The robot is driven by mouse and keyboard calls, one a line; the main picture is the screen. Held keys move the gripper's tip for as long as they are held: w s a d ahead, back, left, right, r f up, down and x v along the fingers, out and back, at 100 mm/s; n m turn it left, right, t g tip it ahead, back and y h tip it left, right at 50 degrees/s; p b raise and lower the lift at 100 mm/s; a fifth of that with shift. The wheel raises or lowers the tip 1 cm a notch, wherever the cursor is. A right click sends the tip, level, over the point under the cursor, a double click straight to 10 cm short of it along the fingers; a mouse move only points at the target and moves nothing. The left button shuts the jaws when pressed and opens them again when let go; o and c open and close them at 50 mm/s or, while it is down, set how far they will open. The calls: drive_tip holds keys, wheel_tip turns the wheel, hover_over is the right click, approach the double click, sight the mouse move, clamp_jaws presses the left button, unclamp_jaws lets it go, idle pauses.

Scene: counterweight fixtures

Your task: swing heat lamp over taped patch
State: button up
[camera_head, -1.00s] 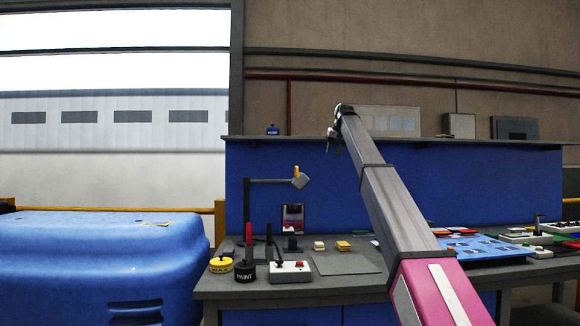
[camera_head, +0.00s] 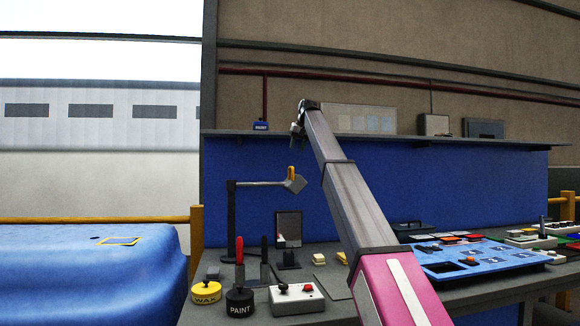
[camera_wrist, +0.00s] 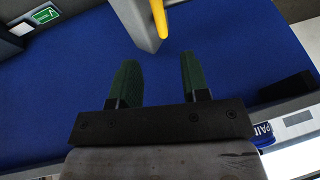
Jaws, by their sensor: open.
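In the wrist view, the yellow handle (camera_wrist: 159,18) and part of the grey head (camera_wrist: 135,20) show ahead of the fingertips. My gripper (camera_head: 298,128) is above the lamp head in the head view, apart from it. In the wrist view, my gripper (camera_wrist: 158,65) is open and empty. The taped patch (camera_head: 119,241), outlined in yellow, lies on the blue body panel (camera_head: 80,275), left of the lamp.
The bench holds a yellow wax tin (camera_head: 206,291), a dark paint tin (camera_head: 240,302) and a white box with a red button (camera_head: 297,298). A small upright panel (camera_head: 288,228) stands below the lamp. A blue tray (camera_head: 480,258) lies at right. A shelf (camera_head: 370,138) runs behind.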

drive_tip(key=x, duration=0.9)
drive_tip(key=shift+w+f, duration=0.1)
drive_tip(key=shift+f, duration=0.25)
clamp_jaws()
